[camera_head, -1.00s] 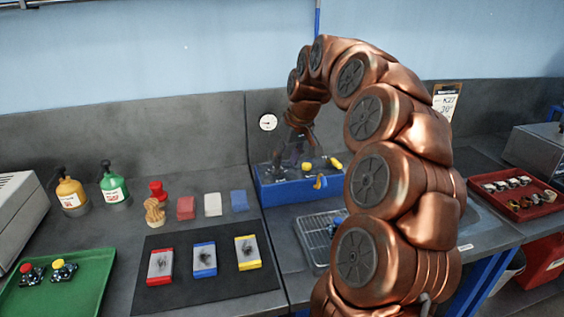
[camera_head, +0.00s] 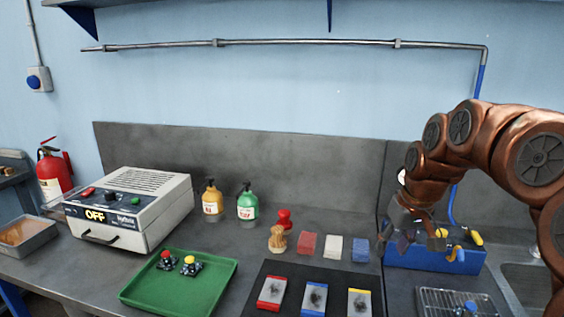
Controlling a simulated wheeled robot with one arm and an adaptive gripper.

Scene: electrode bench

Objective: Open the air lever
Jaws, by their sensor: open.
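A blue box (camera_head: 412,256) stands at the back right of the bench, below the end of the wall pipe. On its top are small yellow parts, one at the right (camera_head: 474,237) and one lower on the front side (camera_head: 456,253); I cannot tell for certain which is the air lever. My gripper (camera_head: 412,240) is open and points down over the left part of the box. Dark fingers and dark parts overlap there, so contact cannot be told.
A metal pipe (camera_head: 300,42) runs along the wall to a blue hose (camera_head: 479,80). A wire rack (camera_head: 440,302) lies in front of the box. Left are coloured blocks, two bottles (camera_head: 212,200), a green tray (camera_head: 190,285) and a white device (camera_head: 135,205) reading OFF.

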